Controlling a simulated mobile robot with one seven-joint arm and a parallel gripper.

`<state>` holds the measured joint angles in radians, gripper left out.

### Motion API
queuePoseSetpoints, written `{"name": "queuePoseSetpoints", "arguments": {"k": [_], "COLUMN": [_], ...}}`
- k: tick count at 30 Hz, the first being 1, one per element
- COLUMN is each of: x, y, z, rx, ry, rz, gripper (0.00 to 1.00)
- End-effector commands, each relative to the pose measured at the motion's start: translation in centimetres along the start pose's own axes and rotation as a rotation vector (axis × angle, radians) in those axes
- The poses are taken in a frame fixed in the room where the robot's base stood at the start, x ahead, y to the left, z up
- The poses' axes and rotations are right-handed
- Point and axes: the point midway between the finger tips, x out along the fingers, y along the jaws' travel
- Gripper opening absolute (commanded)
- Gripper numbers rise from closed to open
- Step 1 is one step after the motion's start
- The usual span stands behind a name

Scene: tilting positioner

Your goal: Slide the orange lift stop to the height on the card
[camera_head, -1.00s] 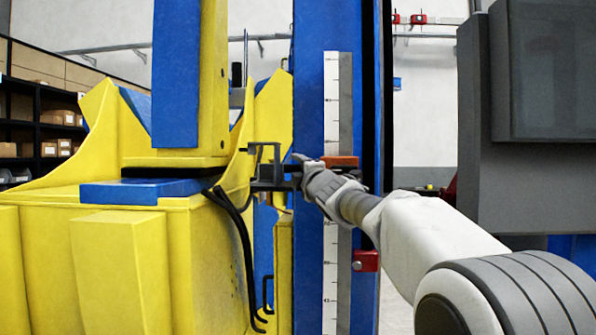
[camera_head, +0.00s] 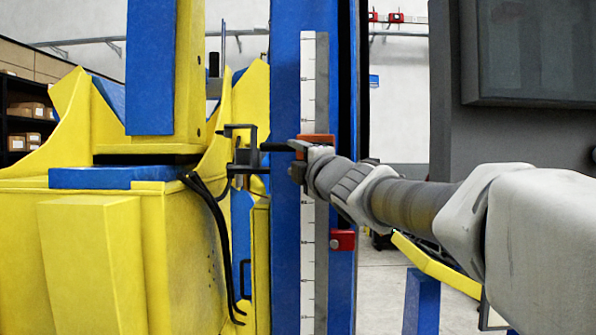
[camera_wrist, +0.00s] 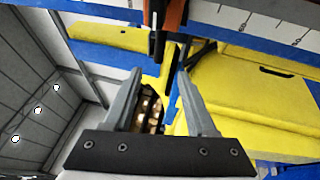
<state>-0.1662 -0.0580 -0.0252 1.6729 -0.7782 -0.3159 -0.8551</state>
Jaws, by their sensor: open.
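The orange lift stop (camera_head: 318,139) sits on the blue column (camera_head: 285,95), across the white scale strip (camera_head: 308,85). In the wrist view the orange stop (camera_wrist: 176,14) is at the top edge, with a dark handle (camera_wrist: 157,38) hanging from it. My gripper (camera_head: 297,160) is in front of the column, just below and left of the stop, and partly covers it. In the wrist view my gripper (camera_wrist: 159,72) is open and empty. The handle lies just beyond the fingertips, roughly in line with the gap. I cannot make out the card.
A red block (camera_head: 342,240) sits lower on the column. The yellow positioner body (camera_head: 105,255) fills the left, with a black bracket (camera_head: 243,155) and cables (camera_head: 215,215) near my gripper. A grey cabinet with a dark panel (camera_head: 530,50) stands at right.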

Motion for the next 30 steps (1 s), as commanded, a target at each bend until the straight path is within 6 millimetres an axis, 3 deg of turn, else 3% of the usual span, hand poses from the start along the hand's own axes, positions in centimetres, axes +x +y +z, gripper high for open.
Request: {"name": "queuePoseSetpoints", "arguments": {"k": [3, 9, 24, 27, 30], "x": [-1.8, -3.2, -3.4, -4.1, -6.2], "y": [-0.1, 0.0, -0.1, -0.6, -2.3], "z": [0.0, 0.0, 0.1, 0.7, 2.4], "rx": [0.0, 0.0, 0.002, 0.043, 0.168], "ry": [-0.001, -0.001, -0.002, -0.032, -0.122], "rz": [0.0, 0.0, -0.002, -0.024, -0.085], "gripper": [0.57, 0.57, 0.57, 0.57, 0.57]}}
